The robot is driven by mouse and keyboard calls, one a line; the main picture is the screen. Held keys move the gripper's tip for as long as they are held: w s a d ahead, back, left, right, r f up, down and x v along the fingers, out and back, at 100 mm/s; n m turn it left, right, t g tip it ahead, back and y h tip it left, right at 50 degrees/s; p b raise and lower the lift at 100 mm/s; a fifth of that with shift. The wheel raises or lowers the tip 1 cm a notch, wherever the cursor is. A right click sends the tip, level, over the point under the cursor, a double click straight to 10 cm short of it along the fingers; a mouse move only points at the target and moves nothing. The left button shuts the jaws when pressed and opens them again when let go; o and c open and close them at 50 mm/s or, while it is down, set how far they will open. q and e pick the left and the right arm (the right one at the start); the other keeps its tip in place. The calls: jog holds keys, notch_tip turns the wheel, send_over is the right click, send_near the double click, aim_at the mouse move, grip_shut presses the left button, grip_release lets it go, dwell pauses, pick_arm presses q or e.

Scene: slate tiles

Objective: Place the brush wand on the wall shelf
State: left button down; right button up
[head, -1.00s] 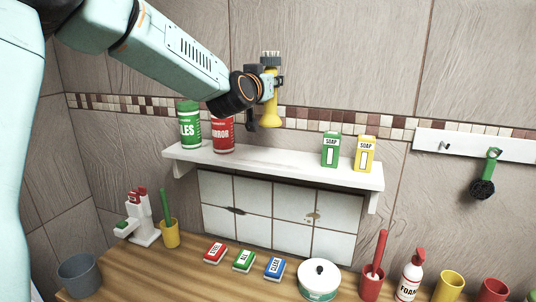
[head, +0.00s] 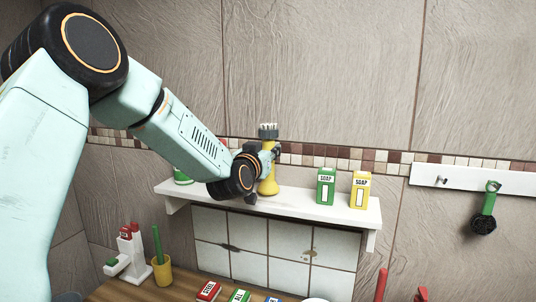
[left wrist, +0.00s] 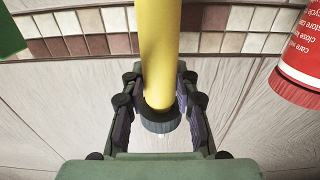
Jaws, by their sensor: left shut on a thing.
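The brush wand (head: 267,180) has a yellow handle and a grey head with pale bristles on top. My left gripper (head: 273,154) is shut on it near the head and holds it upright. The handle's wide lower end is at the level of the white wall shelf (head: 295,203), in the space left of the soap boxes; I cannot tell whether it touches. In the left wrist view the yellow handle (left wrist: 160,40) runs between the fingers (left wrist: 160,92), with the grey collar below. My right gripper is not in view.
A green soap box (head: 325,187) and a yellow one (head: 360,190) stand on the shelf's right part. A green can (head: 182,178) is mostly hidden behind my arm; a red can (left wrist: 300,60) shows in the left wrist view. A hook rail (head: 470,185) holds a dark brush.

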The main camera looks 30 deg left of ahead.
pick_arm(q)
jog(key=shift+w+f, duration=0.1)
jog(key=shift+f, duration=0.45)
jog(key=shift+a, duration=0.2)
jog(key=shift+s+a, duration=0.1)
jog(key=shift+s, duration=0.2)
jog(key=shift+f, duration=0.1)
jog(key=c, duration=1.4)
grip_release()
jog(key=shift+d, duration=0.2)
jog(key=o, duration=0.4)
jog(key=shift+w+f, duration=0.1)
jog(key=shift+w, duration=0.15)
jog(key=shift+s+a, duration=0.2)
jog(key=shift+d+r, duration=0.1)
jog(key=shift+r, duration=0.35)
jog(key=shift+f+b+v, duration=0.1)
jog(key=shift+b+v, duration=0.2)
jog(key=shift+v, duration=2.65)
jog(key=shift+f+b+v, duration=0.15)
jog(key=shift+b+v, duration=0.15)
jog(key=shift+v, duration=2.6)
